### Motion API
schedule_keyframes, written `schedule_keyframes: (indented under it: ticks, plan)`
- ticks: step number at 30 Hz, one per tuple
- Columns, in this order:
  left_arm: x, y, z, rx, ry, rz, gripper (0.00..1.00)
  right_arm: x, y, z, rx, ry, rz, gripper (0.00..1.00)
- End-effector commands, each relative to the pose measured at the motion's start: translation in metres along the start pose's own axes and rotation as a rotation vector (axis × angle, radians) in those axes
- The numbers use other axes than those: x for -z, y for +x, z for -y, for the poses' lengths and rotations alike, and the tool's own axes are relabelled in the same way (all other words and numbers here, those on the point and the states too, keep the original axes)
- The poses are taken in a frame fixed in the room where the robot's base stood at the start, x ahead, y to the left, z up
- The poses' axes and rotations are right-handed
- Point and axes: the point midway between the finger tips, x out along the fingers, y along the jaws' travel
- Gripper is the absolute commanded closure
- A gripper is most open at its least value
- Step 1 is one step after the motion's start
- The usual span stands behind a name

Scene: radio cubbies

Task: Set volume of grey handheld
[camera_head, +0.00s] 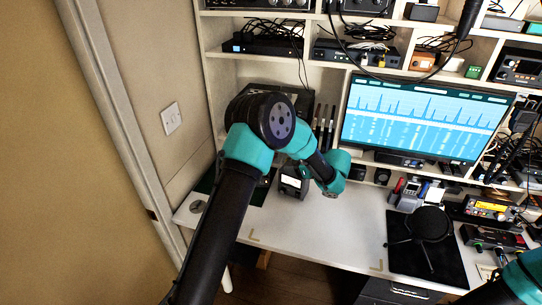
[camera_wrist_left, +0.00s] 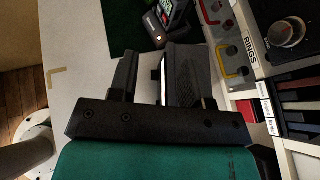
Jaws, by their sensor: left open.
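My left gripper (camera_wrist_left: 155,72) is open, its two dark fingers pointing up the left wrist view. A dark ribbed object (camera_wrist_left: 184,75) with a white edge shows at its right finger; I cannot tell if they touch. A small dark handheld-like device (camera_wrist_left: 164,16) with a lit screen and an orange light lies beyond the fingertips, apart from them. In the head view a dark box with a white panel (camera_head: 292,183) stands beside my left wrist, and the jaws are hard to make out. I cannot tell which item is the grey handheld. My right gripper is out of frame.
Shelves of radios and a lit monitor (camera_head: 425,115) stand behind the white desk (camera_head: 320,235). A "RINGS" case (camera_wrist_left: 235,55) borders the right. A black mat (camera_head: 447,258) holds a round item. The desk's front middle is clear.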

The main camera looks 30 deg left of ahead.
Motion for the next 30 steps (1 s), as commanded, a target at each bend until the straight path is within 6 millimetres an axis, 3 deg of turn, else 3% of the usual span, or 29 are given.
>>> schedule_keyframes:
  ticks: [2,5,17,23,30]
  plan:
    - [-0.018,-0.009,0.014,0.019,0.009,0.069,0.56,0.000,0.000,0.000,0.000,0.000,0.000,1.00]
    - [-0.028,-0.013,0.021,0.028,0.017,0.108,0.56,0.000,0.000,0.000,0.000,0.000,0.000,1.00]
    - [-0.029,-0.011,0.021,0.027,0.017,0.109,0.56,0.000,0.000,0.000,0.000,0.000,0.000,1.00]
    - [-0.030,0.008,0.021,0.025,0.017,0.108,0.56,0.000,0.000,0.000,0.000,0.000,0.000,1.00]
    - [-0.035,0.046,0.021,0.024,0.016,0.107,0.56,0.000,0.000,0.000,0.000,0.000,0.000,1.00]
